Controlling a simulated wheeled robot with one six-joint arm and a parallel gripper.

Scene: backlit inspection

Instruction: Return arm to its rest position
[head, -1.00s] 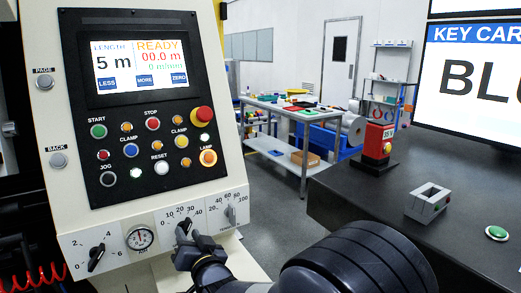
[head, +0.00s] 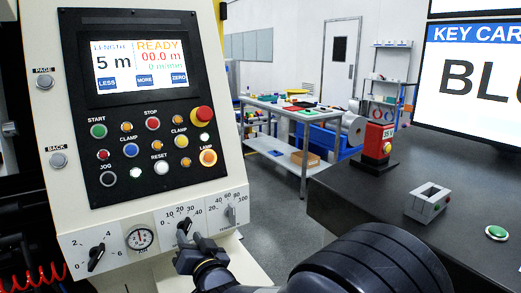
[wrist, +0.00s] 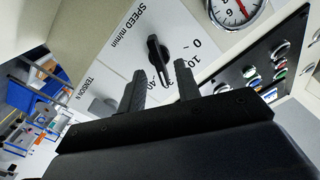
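My gripper (head: 194,251) is in front of the lower dial strip of the machine panel, just below the middle speed knob (head: 183,228). In the wrist view my gripper's two dark fingers (wrist: 160,92) stand apart with nothing between them. The black speed knob (wrist: 158,50) lies beyond the fingertips and appears clear of them. In the head view my arm reaches in from the bottom right.
The control panel (head: 45,120) has a READY screen (head: 140,65) and several buttons. A pressure gauge (head: 139,237) and another knob (head: 96,254) are at left. A dark table (head: 340,195) at right carries a grey box (head: 427,203) and a green button (head: 497,233).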

